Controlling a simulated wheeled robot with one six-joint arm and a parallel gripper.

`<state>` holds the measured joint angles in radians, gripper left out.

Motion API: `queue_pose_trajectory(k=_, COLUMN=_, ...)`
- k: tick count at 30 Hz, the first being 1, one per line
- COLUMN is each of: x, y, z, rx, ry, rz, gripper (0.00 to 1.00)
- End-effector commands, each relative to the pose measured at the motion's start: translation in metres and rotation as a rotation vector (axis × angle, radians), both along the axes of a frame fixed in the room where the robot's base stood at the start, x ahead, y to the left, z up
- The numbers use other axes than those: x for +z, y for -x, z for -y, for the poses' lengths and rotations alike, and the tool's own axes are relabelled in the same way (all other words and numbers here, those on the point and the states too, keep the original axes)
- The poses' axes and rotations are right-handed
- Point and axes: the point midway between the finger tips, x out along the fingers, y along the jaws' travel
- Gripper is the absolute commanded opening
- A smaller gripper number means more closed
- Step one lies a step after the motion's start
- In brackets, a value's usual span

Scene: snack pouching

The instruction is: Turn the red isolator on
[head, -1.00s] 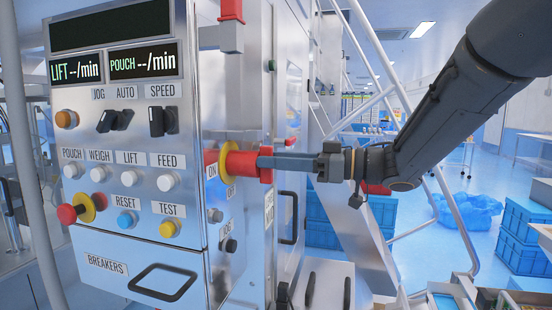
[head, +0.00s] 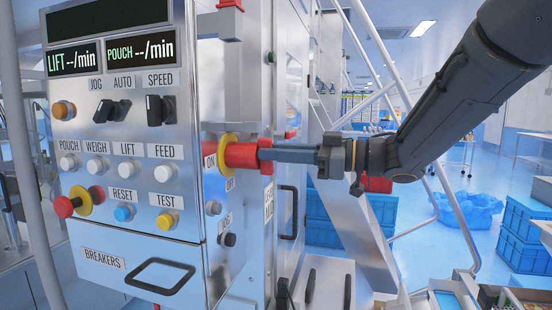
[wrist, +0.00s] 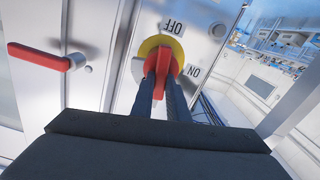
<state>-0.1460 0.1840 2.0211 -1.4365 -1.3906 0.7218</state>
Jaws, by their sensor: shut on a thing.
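The red isolator handle (head: 240,154) sits on a yellow disc (head: 226,140) on the side face of the steel cabinet. An ON label (head: 210,160) is left of it and an OFF label (head: 230,184) below it. My gripper (head: 272,154) reaches in from the right and is shut on the handle. In the wrist view my gripper (wrist: 161,90) has one finger on each side of the red handle (wrist: 160,58). There the OFF label (wrist: 173,27) shows above the disc and the ON label (wrist: 193,72) to its right. I cannot tell which label the handle points to.
The control panel (head: 75,150) with buttons and switches is left of the isolator. A red lever (wrist: 45,57) is on the door in the wrist view. Steel stair rails (head: 345,190) stand behind my arm. Blue crates (head: 525,235) stand at the right.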

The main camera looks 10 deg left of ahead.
Motion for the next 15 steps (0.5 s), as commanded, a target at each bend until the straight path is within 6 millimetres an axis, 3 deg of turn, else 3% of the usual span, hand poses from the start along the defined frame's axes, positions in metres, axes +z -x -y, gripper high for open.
queue_pose_trajectory(k=15, x=-0.0066, y=0.0046, z=-0.0004, rx=-0.001, ry=0.037, rz=0.489, gripper=0.00)
